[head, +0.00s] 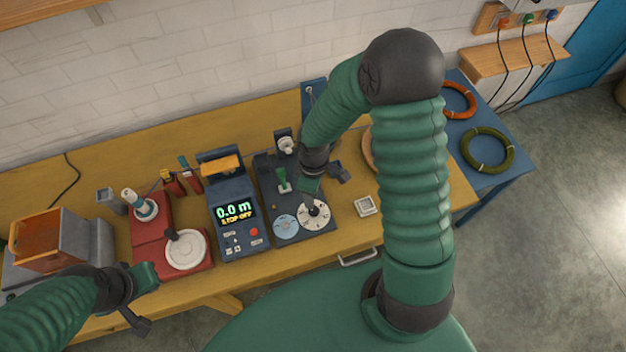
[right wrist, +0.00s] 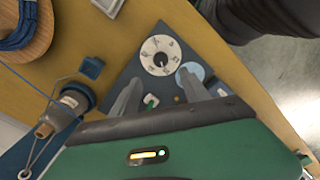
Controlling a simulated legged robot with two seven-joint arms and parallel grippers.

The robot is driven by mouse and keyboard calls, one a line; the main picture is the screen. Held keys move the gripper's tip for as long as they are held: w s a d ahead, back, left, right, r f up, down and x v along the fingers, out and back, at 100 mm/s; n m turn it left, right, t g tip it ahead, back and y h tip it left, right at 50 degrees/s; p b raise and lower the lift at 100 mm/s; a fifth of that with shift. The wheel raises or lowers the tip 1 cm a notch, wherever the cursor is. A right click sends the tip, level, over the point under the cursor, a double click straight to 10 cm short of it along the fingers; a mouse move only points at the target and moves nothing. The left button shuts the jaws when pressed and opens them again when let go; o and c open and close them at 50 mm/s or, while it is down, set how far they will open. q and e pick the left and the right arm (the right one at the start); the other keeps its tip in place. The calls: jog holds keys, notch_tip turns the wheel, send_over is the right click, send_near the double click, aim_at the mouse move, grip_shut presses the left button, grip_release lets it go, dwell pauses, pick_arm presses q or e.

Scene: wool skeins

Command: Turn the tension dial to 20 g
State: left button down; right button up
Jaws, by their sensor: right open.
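The tension dial (head: 313,213) is a white disc with dark marks and a dark knob at its centre, on the front right of a dark blue unit (head: 265,185). The dial also shows in the right wrist view (right wrist: 160,56), just beyond my fingertips; its numbers are too small to read surely. My right gripper (right wrist: 158,78) is open and empty, its two grey fingers spread on the dial's near side, apart from the knob. In the head view the right arm comes down over the unit. My left gripper (head: 143,298) is at the lower left, away from the dial; its jaws are unclear.
A pale blue disc (head: 286,227) lies beside the dial, and a green lever (head: 284,180) stands behind it. A meter (head: 235,210) reading 0.0 m and a red winder (head: 180,250) stand to the left. A small pale square (head: 365,206) lies to the right, with bare table around it.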

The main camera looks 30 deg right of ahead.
notch_tip(320, 180, up, 6)
send_over(313, 210)
jog(key=shift+w+f, duration=0.15)
jog(key=shift+f, duration=0.05)
jog(key=w+a+f+m+g+h+b, duration=0.2)
jog(key=w+a+g+b, duration=0.2)
jog(key=w+b, duration=0.15)
jog(key=x, duration=0.5)
jog(key=p+x, duration=0.1)
jog(key=x, duration=0.4)
jog(key=d+x, duration=0.1)
jog(key=x, duration=0.4)
jog(key=shift+w+p, duration=0.1)
jog(key=shift+p, duration=0.2)
jog(key=shift+f, duration=0.4)
